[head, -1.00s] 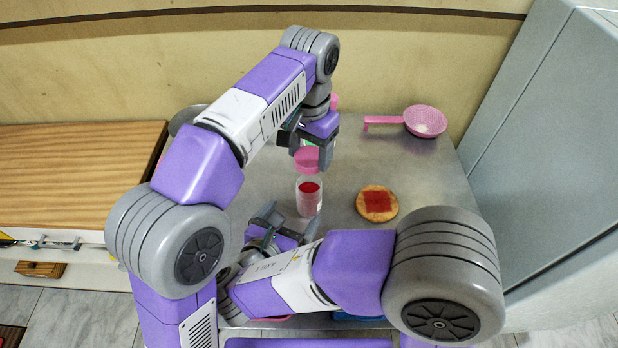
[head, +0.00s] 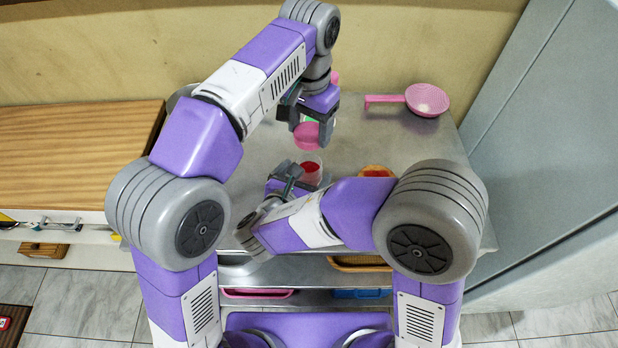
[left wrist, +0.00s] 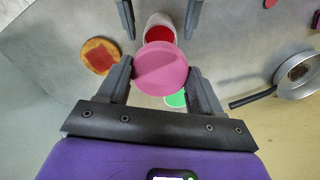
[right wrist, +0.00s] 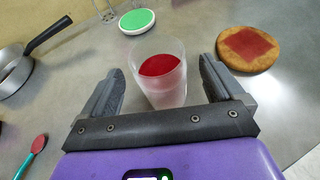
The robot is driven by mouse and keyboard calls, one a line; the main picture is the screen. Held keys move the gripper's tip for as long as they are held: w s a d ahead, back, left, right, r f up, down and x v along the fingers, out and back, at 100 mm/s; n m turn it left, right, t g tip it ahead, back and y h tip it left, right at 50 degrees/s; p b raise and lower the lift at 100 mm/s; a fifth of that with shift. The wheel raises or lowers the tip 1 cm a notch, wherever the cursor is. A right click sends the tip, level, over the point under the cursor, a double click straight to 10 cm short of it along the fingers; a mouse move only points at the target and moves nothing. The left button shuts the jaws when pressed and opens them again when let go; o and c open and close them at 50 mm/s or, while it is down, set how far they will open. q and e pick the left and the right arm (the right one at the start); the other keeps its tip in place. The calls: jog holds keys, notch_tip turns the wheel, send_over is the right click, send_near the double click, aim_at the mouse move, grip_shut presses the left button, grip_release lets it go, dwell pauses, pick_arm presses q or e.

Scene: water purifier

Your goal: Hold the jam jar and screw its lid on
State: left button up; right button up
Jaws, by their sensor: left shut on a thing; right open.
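The clear jam jar (head: 312,174) with red jam inside stands upright on the grey table; the right wrist view shows its open top (right wrist: 160,66). My left gripper (head: 307,126) is shut on the round pink lid (head: 307,137) and holds it above the jar, apart from it. The lid also shows between the fingers in the left wrist view (left wrist: 160,68). My right gripper (head: 294,181) is open at the jar. In the right wrist view, its fingers (right wrist: 162,82) stand on either side of the jar, with gaps on both sides.
Bread with a red jam square (right wrist: 248,50) lies right of the jar. A green-topped round item (right wrist: 136,21) stands behind it. A pan (right wrist: 12,72) and a red-ended utensil (right wrist: 38,145) lie left. A pink strainer (head: 427,100) sits back right, and the table there is mostly clear.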

jog(key=shift+x, duration=2.15)
jog(key=c, duration=1.5)
pick_arm(q)
send_over(309, 154)
jog(key=s, duration=0.3)
jog(key=shift+w+f, duration=0.1)
jog(key=shift+f, duration=2.4)
jog(key=shift+f, duration=0.1)
jog(key=shift+f, duration=0.8)
jog(key=shift+f, duration=0.6)
jog(key=o, duration=0.7)
pick_arm(e)
grip_shut()
pick_arm(q)
jog(key=o, duration=0.4)
